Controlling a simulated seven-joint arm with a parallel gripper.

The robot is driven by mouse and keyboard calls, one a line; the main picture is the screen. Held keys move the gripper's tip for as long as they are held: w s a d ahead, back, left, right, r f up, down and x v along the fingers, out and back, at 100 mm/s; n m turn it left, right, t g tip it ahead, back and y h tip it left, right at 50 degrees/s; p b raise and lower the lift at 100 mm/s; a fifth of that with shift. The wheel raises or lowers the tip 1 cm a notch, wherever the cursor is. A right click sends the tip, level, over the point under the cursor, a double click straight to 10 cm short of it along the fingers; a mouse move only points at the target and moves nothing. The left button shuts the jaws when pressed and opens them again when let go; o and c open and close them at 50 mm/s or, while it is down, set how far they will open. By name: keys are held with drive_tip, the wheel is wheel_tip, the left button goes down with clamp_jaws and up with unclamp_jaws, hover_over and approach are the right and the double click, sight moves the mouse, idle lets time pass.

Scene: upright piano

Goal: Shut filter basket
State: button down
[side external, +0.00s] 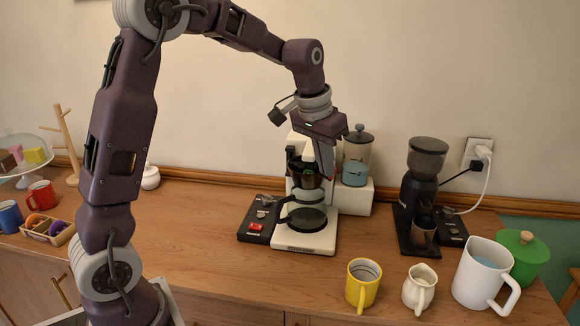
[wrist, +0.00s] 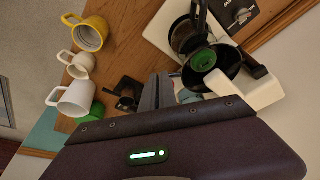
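The white coffee maker (side external: 305,238) stands on the counter near the wall, with a glass carafe (side external: 307,215) on its base. Its dark filter basket (side external: 311,180) shows above the carafe. In the wrist view the basket (wrist: 203,58) is swung out from the body, open at the top, with green inside. My gripper (side external: 326,150) is above and beside the coffee maker's upper part, partly covering it. In the wrist view my fingers (wrist: 158,92) look close together with nothing between them, apart from the basket. Fingertip contact is hidden in the side view.
A blue-filled jar (side external: 355,172) stands behind on a white block. A grinder (side external: 420,190) is to the right.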

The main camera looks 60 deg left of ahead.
drive_tip(key=s+d+r, duration=0.2)
drive_tip(key=s+r, duration=0.5)
drive_tip(key=r, duration=0.3)
drive_tip(key=s+d+f, duration=0.2)
drive_tip(key=s, duration=0.5)
drive_tip(key=s+d+f+m+t, duration=0.1)
drive_tip(key=s+d+f, duration=0.1)
drive_tip(key=s, duration=0.5)
drive_tip(key=s+d+f+t, duration=0.1)
drive_tip(key=s+d+f, duration=0.1)
drive_tip(key=s, duration=0.6)
drive_tip(key=shift+d+f, duration=0.35)
drive_tip(key=shift+f, duration=0.35)
